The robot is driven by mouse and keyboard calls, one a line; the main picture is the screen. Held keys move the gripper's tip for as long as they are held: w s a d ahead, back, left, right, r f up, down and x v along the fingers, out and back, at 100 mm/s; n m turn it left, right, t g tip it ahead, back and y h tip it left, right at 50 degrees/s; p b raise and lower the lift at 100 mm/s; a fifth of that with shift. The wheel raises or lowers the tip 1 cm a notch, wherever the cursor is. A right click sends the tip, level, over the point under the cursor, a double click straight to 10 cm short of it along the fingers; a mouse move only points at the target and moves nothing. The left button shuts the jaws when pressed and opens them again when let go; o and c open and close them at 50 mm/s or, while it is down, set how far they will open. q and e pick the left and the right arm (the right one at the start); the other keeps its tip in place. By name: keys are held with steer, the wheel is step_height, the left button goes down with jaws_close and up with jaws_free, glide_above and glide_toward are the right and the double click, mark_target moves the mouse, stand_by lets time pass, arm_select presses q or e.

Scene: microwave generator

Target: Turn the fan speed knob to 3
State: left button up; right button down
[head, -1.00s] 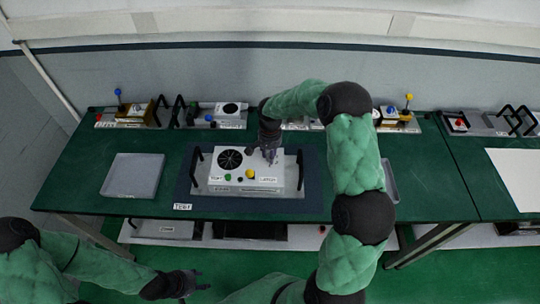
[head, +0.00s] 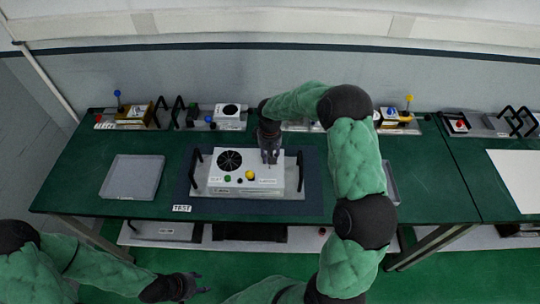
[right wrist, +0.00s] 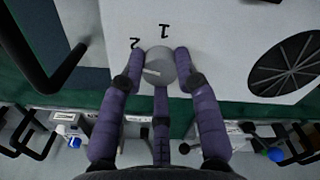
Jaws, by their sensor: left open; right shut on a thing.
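The white generator box (head: 217,184) sits on the dark mat, with a black round fan grille (head: 230,161) on top that also shows in the right wrist view (right wrist: 290,67). The grey fan speed knob (right wrist: 158,66) is between the fingers of my right gripper (right wrist: 160,72), which is shut on it. A pale mark on the knob's face points toward the left. The printed 1 (right wrist: 165,31) and 2 (right wrist: 135,43) show beside it; no 3 is visible. In the head view my right gripper (head: 270,158) hides the knob. My left gripper (head: 199,284) is open and empty, low in front of the bench.
Green (head: 228,180) and yellow (head: 250,175) buttons are on the box, and black handles (head: 300,170) stand at its sides. A grey tray (head: 132,178) lies to the left. Other devices (head: 230,110) line the bench's back edge.

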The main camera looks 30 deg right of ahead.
steer(key=n, duration=0.4)
steer(key=shift+r, duration=0.1)
steer(key=shift+n+p, duration=0.55)
steer(key=shift+n, duration=1.65)
steer(key=c, duration=0.9)
jaws_free()
steer(key=shift+a, duration=0.1)
step_height(320, 180, up, 12)
